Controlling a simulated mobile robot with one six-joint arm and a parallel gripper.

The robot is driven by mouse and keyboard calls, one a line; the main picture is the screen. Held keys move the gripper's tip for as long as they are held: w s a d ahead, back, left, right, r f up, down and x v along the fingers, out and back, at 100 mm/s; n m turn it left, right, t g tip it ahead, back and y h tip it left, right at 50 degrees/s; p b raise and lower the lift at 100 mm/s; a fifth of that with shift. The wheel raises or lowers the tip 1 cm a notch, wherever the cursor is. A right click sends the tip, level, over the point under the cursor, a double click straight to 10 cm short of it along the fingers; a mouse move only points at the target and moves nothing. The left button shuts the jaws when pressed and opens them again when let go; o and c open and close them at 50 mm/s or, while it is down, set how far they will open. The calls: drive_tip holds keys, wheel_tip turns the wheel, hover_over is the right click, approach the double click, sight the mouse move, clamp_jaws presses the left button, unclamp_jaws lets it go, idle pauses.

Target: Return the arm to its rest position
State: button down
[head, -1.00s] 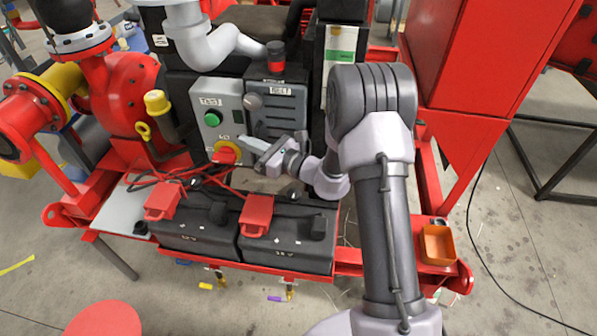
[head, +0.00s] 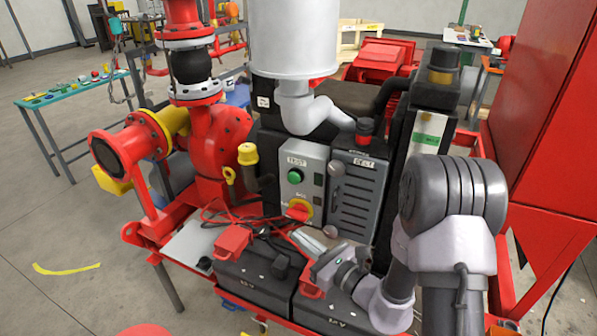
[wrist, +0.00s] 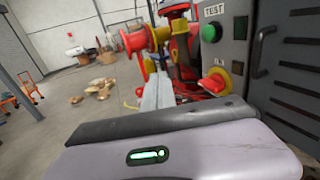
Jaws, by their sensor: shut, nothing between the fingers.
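My arm reaches in from the lower right in the head view. My gripper (head: 300,237) is shut and empty, with its pale fingers together. It shows above the black batteries (head: 252,284), just below the red and yellow rotary switch (head: 299,209) in the picture. In the wrist view the gripper's fingers (wrist: 157,92) point away into the scene, left of that switch (wrist: 215,82). I see no contact between fingers and panel. The grey control panel (head: 303,172) carries a green TEST button (head: 295,175). A grey louvred BELT cover (head: 357,190) is beside it.
Red cables (head: 235,218) and red terminal covers (head: 232,240) lie around the batteries. A tall red cabinet (head: 548,110) stands close on the right. Red flanged pipework (head: 130,150) stands left. Open floor (head: 75,225) lies at the far left.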

drive_tip(key=s+a+r+n+g+y, duration=0.3)
drive_tip(key=s+a+r+n+g, duration=0.2)
drive_tip(key=a+r+n, duration=0.15)
drive_tip(key=s+a+r+n+g+h+b, duration=0.1)
drive_tip(key=s+a+r+n+g, duration=0.1)
drive_tip(key=s+n+g, duration=0.45)
drive_tip(key=s+a+r+n+g+h, duration=0.1)
drive_tip(key=s+r+n, duration=0.15)
drive_tip(key=s, duration=0.65)
drive_tip(key=s+d+n+t+h, duration=0.2)
drive_tip(key=s+d+n+h, duration=0.1)
drive_tip(key=d, duration=0.4)
drive_tip(key=s+d+n+t+h, duration=0.2)
drive_tip(key=s+d+n+h, duration=0.1)
drive_tip(key=d+n+h, duration=0.2)
drive_tip(key=d+h+b, duration=0.1)
drive_tip(key=d+h, duration=0.1)
drive_tip(key=d, duration=0.1)
drive_tip(key=shift+s+d+r+h, duration=0.15)
drive_tip(key=shift+r+h, duration=0.15)
drive_tip(key=shift+t, duration=0.25)
